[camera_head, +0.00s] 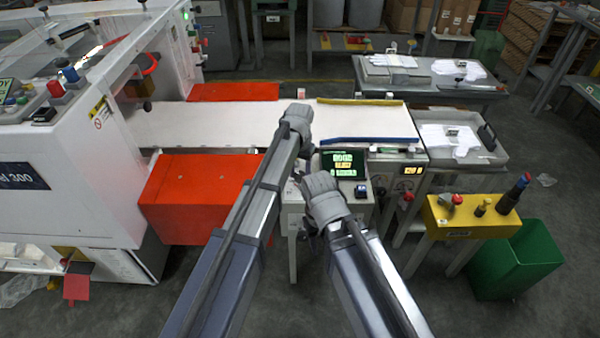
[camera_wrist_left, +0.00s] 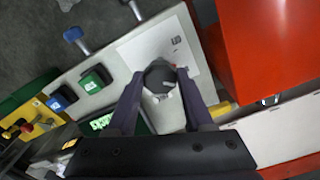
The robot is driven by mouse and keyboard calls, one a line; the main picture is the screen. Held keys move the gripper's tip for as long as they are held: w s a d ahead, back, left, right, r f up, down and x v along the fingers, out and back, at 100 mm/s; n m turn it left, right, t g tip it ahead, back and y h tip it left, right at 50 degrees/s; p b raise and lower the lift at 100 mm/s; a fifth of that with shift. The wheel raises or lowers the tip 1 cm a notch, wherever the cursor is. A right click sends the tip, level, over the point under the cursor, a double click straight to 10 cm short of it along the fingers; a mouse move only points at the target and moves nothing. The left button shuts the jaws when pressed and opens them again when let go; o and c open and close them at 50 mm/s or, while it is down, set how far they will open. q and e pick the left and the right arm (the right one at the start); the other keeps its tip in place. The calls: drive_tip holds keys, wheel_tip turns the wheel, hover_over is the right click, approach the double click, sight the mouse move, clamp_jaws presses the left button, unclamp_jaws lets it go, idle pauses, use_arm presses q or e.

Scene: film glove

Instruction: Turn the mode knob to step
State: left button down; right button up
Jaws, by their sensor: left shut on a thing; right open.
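The mode knob (camera_wrist_left: 159,76) is a dark grey round knob with a pale mark, on a white control panel (camera_wrist_left: 120,68). In the left wrist view it sits between the two fingertips of my left gripper (camera_wrist_left: 160,82), which is shut on it. I cannot read the setting. In the head view my left gripper (camera_head: 304,150) reaches down over the left part of the console (camera_head: 293,219), and my arms hide the knob. My right gripper (camera_head: 312,235) is open, lower and nearer, in front of the console; its fingers are mostly hidden.
A red box (camera_head: 195,190) stands left of the console. A yellow button stand (camera_head: 460,217) and a green bin (camera_head: 515,262) are at right.

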sight(300, 175)
use_arm(q)
drive_tip(key=shift+m, duration=0.9)
drive_tip(key=shift+c, duration=1.4)
unclamp_jaws()
drive_tip(key=shift+r, duration=0.1)
wheel_tip(300, 175, up, 8)
drive_tip(key=p, duration=0.8)
drive_tip(key=shift+f, duration=0.2)
